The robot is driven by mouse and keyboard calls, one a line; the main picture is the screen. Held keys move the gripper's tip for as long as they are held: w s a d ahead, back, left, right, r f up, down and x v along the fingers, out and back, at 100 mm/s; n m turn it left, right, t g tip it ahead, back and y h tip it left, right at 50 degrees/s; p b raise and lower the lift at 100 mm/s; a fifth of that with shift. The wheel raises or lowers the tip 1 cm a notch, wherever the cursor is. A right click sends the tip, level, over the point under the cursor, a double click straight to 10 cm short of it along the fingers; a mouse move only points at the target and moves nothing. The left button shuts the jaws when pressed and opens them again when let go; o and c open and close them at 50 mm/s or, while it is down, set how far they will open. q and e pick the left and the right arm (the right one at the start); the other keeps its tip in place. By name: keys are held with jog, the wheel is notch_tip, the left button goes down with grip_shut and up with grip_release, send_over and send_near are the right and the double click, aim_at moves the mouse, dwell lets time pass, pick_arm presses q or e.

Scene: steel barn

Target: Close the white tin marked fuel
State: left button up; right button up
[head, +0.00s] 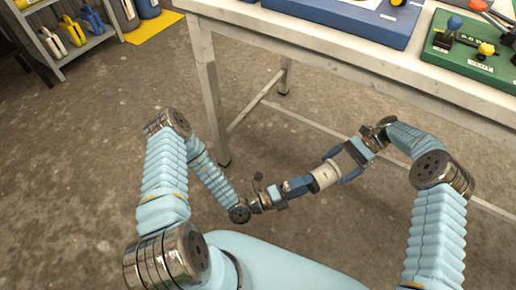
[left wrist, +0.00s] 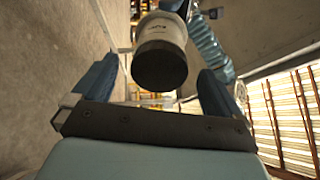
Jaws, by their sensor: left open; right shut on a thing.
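The white tin (head: 325,176) is held in the air in front of the workbench by my right gripper (head: 331,171), with one blue finger on each side of it. My left gripper (head: 301,184) is open and faces the tin's near end. In the left wrist view the tin (left wrist: 160,30) hangs just beyond and between the open fingers (left wrist: 158,88). Small dark lettering shows on its side, too small to read. Its round end toward the left gripper is dark; I cannot tell whether that is a lid or an open mouth.
The workbench (head: 345,48) stands ahead with a blue tray (head: 350,20) and a green board (head: 470,62) holding several small things. A shelf (head: 75,40) with tools is at the upper left, beside a yellow mat (head: 153,26). The concrete floor around my arms is clear.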

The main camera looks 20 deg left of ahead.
pick_arm(q)
jog(key=s+a+m+g, duration=0.2)
jog(key=s+m+g, duration=0.8)
jog(key=s+g, duration=0.65)
jog(key=w+a+f+m+g+y, duration=0.15)
jog(key=a+m+g+y, duration=0.45)
jog(key=m+y, duration=0.95)
jog(key=w+a+r+m+t, duration=0.4)
jog(key=w+r+m+t, duration=0.1)
jog(key=w+m, duration=0.3)
jog(key=w+a+r+m+t, duration=0.3)
jog(key=w+m+t, duration=0.3)
jog(key=w+m, duration=0.3)
jog(key=shift+w+a+r+h, duration=0.25)
jog(key=shift+a+r+h, duration=0.15)
jog(key=shift+r, duration=0.5)
